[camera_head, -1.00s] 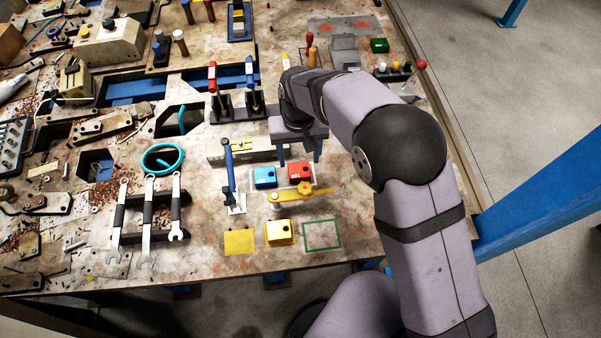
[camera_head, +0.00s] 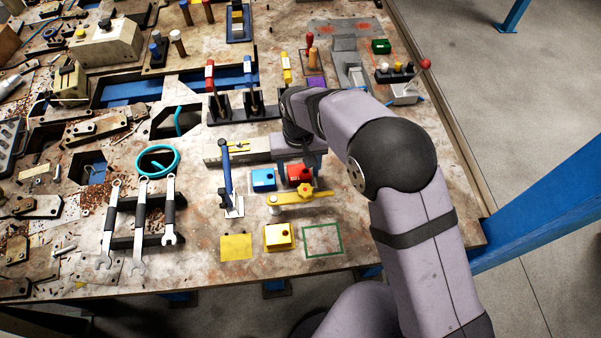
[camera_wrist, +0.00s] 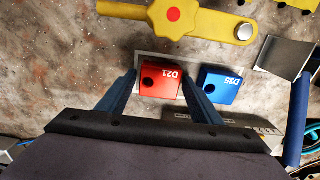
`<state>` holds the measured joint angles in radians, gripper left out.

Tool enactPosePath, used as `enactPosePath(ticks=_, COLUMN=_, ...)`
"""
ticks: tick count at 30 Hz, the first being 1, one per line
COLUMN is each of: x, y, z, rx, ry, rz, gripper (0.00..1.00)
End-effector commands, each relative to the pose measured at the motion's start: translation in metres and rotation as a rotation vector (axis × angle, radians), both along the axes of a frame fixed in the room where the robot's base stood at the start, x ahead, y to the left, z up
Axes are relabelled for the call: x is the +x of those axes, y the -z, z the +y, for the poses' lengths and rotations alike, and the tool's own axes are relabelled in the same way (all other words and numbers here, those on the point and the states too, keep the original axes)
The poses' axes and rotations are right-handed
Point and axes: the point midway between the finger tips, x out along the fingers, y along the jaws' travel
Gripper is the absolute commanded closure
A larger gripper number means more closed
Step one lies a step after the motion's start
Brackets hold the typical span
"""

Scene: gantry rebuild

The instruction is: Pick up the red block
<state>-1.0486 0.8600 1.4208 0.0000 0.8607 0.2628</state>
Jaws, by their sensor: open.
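The red block (camera_head: 299,174), marked D21 in the wrist view (camera_wrist: 160,82), sits on a pale plate on the workbench. The blue block (camera_head: 263,178), marked D35 in the wrist view (camera_wrist: 221,86), is beside it on the same plate. My gripper (camera_wrist: 160,80) is open, with one blue finger at each side of the red block in the wrist view. I cannot tell whether the fingers touch it or how far they have come down. In the head view my wrist is just behind the red block, and the fingers are mostly hidden there.
A yellow bar with a star knob (camera_head: 305,191) lies in front of the blocks. A blue-handled clamp (camera_head: 227,165) stands to the left. A yellow block (camera_head: 278,237) sits between a yellow square (camera_head: 236,247) and a green-outlined square (camera_head: 323,225) near the front edge.

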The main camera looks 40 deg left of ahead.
Motion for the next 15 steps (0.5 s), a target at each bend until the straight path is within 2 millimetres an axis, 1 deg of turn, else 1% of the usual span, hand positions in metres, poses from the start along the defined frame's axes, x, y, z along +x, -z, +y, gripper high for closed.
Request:
enactPosePath(ticks=5, x=0.0000, y=0.0000, z=0.0000, rx=0.000, ry=0.000, rz=0.000, gripper=0.41)
enactPosePath(ticks=8, x=0.0000, y=0.0000, z=0.0000, rx=0.000, ry=0.000, rz=0.000, gripper=0.62)
enactPosePath(ticks=9, x=0.0000, y=0.0000, z=0.0000, rx=0.000, ry=0.000, rz=0.000, gripper=0.72)
enactPosePath(ticks=10, x=0.0000, y=0.0000, z=0.0000, rx=0.000, ry=0.000, rz=0.000, gripper=0.79)
enactPosePath(ticks=11, x=0.0000, y=0.0000, z=0.0000, rx=0.000, ry=0.000, rz=0.000, gripper=0.80)
enactPosePath(ticks=15, x=0.0001, y=-0.0018, z=0.0004, rx=0.001, ry=0.000, rz=-0.001, gripper=0.80)
